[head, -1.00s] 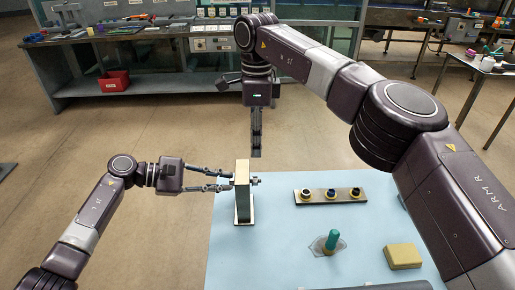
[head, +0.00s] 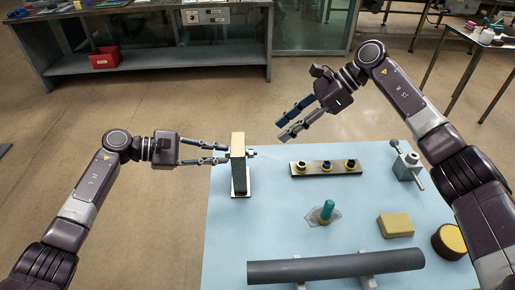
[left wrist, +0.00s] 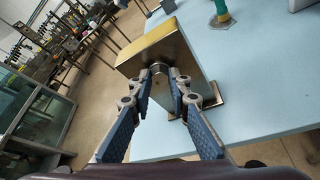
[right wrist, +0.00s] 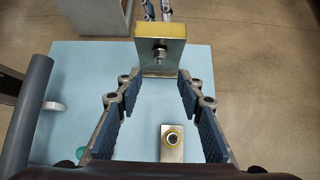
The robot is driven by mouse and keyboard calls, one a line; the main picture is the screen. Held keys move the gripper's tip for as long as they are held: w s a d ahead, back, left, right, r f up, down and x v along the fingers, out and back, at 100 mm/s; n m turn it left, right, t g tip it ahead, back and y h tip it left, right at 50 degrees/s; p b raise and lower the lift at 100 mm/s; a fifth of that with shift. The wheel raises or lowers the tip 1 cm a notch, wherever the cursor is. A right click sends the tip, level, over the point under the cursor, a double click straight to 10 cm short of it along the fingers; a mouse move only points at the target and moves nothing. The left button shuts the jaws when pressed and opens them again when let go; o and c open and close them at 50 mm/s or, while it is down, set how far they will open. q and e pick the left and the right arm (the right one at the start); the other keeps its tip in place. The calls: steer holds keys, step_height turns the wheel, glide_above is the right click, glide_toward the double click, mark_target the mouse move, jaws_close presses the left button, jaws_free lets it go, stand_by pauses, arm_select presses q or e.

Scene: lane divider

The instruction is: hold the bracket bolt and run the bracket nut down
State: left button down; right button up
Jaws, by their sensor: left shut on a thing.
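My left gripper (head: 228,154) is shut on the bolt head at the bracket's left side. In the left wrist view, its fingertips (left wrist: 168,72) meet at the bracket face and mostly hide the head. My right gripper (head: 283,131) is open and empty, above and right of the bracket, its fingers spread toward the nut side.
A block with several round fittings (head: 328,168) lies right of the bracket. A green-handled tool (head: 327,210), a yellow block (head: 396,225), a round brown tin (head: 449,241), a grey pipe (head: 335,267) and a small grey fixture (head: 407,165) stand on the mat (head: 230,235).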

mark_target(251, 153)
steer(key=x, duration=1.1)
steer(key=shift+c, duration=0.2)
steer(key=shift+r, duration=0.1)
jaws_close()
